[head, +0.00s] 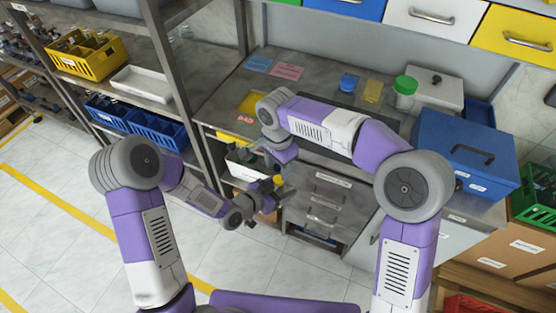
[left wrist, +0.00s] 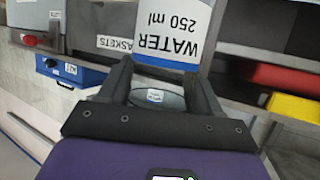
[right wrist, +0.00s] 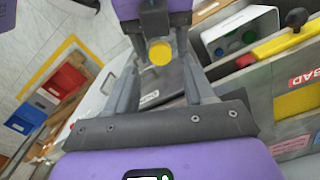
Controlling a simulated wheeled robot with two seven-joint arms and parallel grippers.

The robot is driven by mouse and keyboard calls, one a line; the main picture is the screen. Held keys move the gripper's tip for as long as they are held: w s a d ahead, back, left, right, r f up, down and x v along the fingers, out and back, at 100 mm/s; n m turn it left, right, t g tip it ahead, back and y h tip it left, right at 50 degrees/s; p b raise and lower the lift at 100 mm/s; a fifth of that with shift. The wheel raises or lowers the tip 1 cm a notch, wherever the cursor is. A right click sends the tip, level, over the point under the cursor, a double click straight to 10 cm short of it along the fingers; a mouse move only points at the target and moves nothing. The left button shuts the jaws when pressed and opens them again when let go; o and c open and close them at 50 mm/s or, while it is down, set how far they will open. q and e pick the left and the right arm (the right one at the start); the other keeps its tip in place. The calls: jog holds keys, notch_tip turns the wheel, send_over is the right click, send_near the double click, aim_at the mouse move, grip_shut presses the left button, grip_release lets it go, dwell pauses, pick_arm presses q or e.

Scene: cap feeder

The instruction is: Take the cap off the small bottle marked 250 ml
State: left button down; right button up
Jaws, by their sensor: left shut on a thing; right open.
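The bottle's white and blue label (left wrist: 172,30), reading WATER 250 ml, appears upside down in the left wrist view. My left gripper (left wrist: 162,72) is shut on this bottle; in the head view this gripper (head: 262,195) is low in the middle, with the bottle largely hidden. The bottle's yellow cap (right wrist: 160,52) faces the right wrist camera, and the cap shows small in the head view (head: 277,180). My right gripper (right wrist: 159,62) is open, with its fingers on either side of the cap in the picture. I cannot tell whether they touch it.
A grey drawer unit (head: 330,195) is close on the right. The floor at left is clear.

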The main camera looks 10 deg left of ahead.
aim_at(278, 178)
jog(key=shift+f, duration=2.4)
grip_shut()
jog(key=shift+n, duration=1.7)
jog(key=shift+o, duration=0.2)
grip_release()
